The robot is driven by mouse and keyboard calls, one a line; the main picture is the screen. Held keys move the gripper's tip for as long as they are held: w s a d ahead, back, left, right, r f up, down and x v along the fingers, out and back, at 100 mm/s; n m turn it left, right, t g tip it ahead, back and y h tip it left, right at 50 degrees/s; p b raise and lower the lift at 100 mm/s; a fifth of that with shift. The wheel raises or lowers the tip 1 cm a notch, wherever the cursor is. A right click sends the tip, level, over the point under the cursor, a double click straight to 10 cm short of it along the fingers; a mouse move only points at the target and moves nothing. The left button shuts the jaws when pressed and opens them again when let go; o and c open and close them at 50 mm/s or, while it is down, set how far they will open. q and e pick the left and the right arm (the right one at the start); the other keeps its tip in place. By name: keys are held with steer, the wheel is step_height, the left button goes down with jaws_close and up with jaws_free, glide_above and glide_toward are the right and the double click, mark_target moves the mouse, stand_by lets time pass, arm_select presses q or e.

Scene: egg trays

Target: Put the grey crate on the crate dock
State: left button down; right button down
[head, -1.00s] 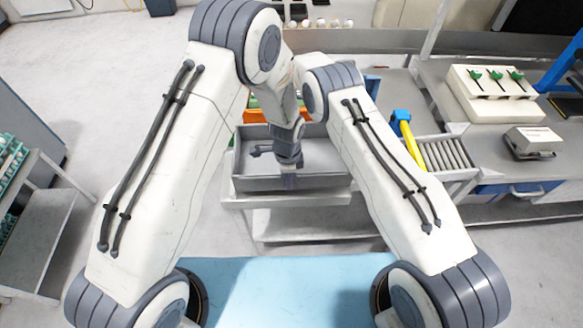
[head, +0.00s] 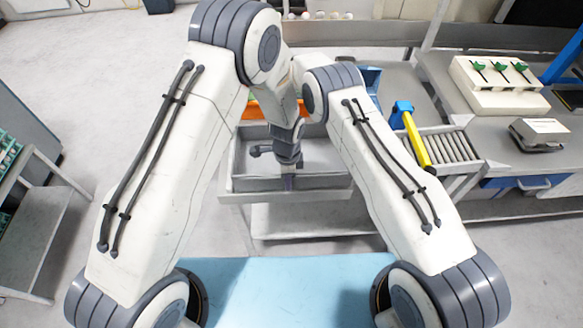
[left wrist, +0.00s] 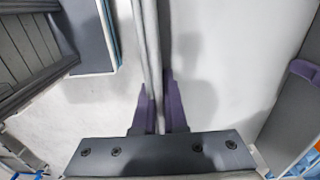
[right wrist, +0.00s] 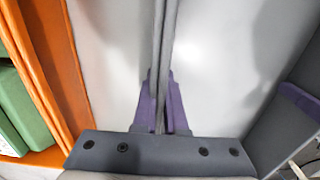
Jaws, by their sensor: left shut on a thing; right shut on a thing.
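The grey crate (head: 250,184) is an open box in the middle of the head view, over a light grey stand; I cannot tell whether it touches the stand. My left gripper (head: 288,180) reaches down to its near wall. In the left wrist view its purple fingers (left wrist: 158,112) are shut on the thin crate wall (left wrist: 152,45). In the right wrist view the fingers of my right gripper (right wrist: 160,105) are also shut on a thin crate wall (right wrist: 163,40). My arms hide the right gripper in the head view. I cannot single out the crate dock.
An orange crate (head: 252,110) stands just behind the grey crate. To the right are a roller rack (head: 452,150), a blue and yellow tool (head: 412,135), and a bench with a switch box (head: 497,92). A trolley (head: 40,235) stands at the left. Floor between is clear.

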arm_select(q)
steer(key=shift+f+b, duration=0.3)
steer(key=shift+f, duration=0.2)
arm_select(e)
steer(key=shift+f, duration=0.45)
arm_select(q)
steer(key=c, duration=1)
jaws_free()
arm_select(e)
steer(key=c, duration=1)
jaws_free()
arm_select(q)
steer(key=shift+r, duration=0.1)
step_height(320, 180, up, 7)
steer(key=shift+f, duration=0.1)
steer(key=shift+w+d+r, duration=0.1)
steer(key=shift+d+r, duration=0.05)
steer(key=shift+r, duration=0.5)
arm_select(e)
steer(key=shift+s+a, duration=0.1)
arm_select(q)
steer(key=shift+r, duration=0.1)
arm_select(e)
steer(key=shift+r, duration=0.25)
steer(key=r, duration=0.7)
steer(key=shift+w+r, duration=0.2)
steer(key=shift+r, duration=0.15)
steer(key=shift+d+r, duration=0.15)
steer(key=shift+d, duration=0.05)
